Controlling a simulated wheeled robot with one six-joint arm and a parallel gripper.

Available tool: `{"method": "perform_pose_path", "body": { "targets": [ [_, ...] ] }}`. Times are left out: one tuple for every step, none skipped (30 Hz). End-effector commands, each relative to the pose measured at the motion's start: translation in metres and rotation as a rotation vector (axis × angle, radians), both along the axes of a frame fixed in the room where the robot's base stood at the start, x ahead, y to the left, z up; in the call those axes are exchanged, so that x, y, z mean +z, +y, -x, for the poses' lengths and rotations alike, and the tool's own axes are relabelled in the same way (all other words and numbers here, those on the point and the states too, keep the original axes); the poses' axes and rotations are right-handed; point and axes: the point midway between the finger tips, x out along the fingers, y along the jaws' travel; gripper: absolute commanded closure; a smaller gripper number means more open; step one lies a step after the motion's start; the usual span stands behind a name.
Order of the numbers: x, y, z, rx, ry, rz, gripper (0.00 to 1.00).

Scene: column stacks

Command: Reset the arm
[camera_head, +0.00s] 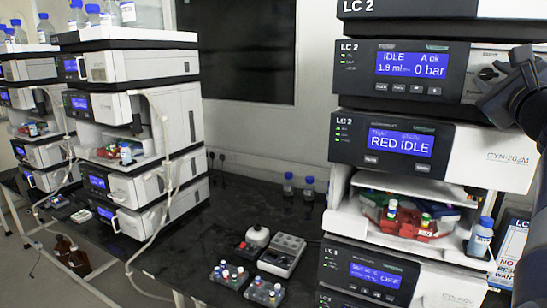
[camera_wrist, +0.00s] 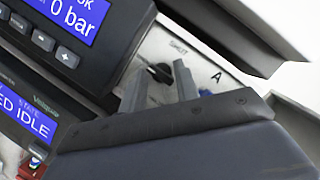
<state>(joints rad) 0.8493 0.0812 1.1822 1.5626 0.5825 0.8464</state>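My arm and gripper (camera_head: 502,86) are at the right edge in the head view, dark and raised in front of the upper modules of the right LC 2 stack (camera_head: 400,145). In the wrist view two grey fingers of my gripper (camera_wrist: 160,84) stand apart with nothing between them. Beyond them are a white panel with a black knob (camera_wrist: 159,72) and the letter A. The gripper is close to this panel; I cannot tell whether it touches it.
The right stack's open bay holds a red vial rack (camera_head: 405,224); a blue-capped bottle (camera_head: 480,237) stands beside it. Vial racks (camera_head: 229,274) and a grey device (camera_head: 282,255) sit on the black bench (camera_head: 185,255). Another instrument stack (camera_head: 140,120) stands left. Bench space between stacks is partly clear.

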Motion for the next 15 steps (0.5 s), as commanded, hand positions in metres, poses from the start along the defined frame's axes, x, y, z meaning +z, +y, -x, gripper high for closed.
{"method": "perform_pose_path", "body": {
  "targets": [
    [-0.0015, 0.0015, -0.0007, 0.003, -0.027, -0.046, 0.70],
    [-0.0015, 0.0017, -0.0007, 0.003, -0.044, -0.072, 0.70],
    [-0.0016, 0.0018, -0.0009, 0.003, -0.065, -0.109, 0.70],
    [-0.0021, 0.0016, -0.0010, 0.003, -0.082, -0.137, 0.70],
    [-0.0021, 0.0018, -0.0010, 0.003, -0.098, -0.163, 0.70],
    [-0.0021, 0.0021, -0.0013, 0.004, -0.119, -0.197, 0.70],
    [-0.0024, 0.0022, -0.0014, 0.003, -0.135, -0.223, 0.70],
    [-0.0023, 0.0024, -0.0014, 0.004, -0.151, -0.248, 0.70],
    [-0.0026, 0.0022, -0.0015, 0.003, -0.171, -0.281, 0.70],
    [-0.0030, 0.0024, -0.0016, 0.004, -0.185, -0.306, 0.70],
    [-0.0030, 0.0028, -0.0017, 0.003, -0.200, -0.329, 0.70],
    [-0.0030, 0.0031, -0.0018, 0.003, -0.220, -0.360, 0.70],
    [-0.0030, 0.0029, -0.0016, 0.003, -0.235, -0.384, 0.70],
    [-0.0031, 0.0032, -0.0017, 0.003, -0.249, -0.406, 0.70],
    [-0.0032, 0.0035, -0.0018, 0.003, -0.268, -0.438, 0.70]
  ]
}}
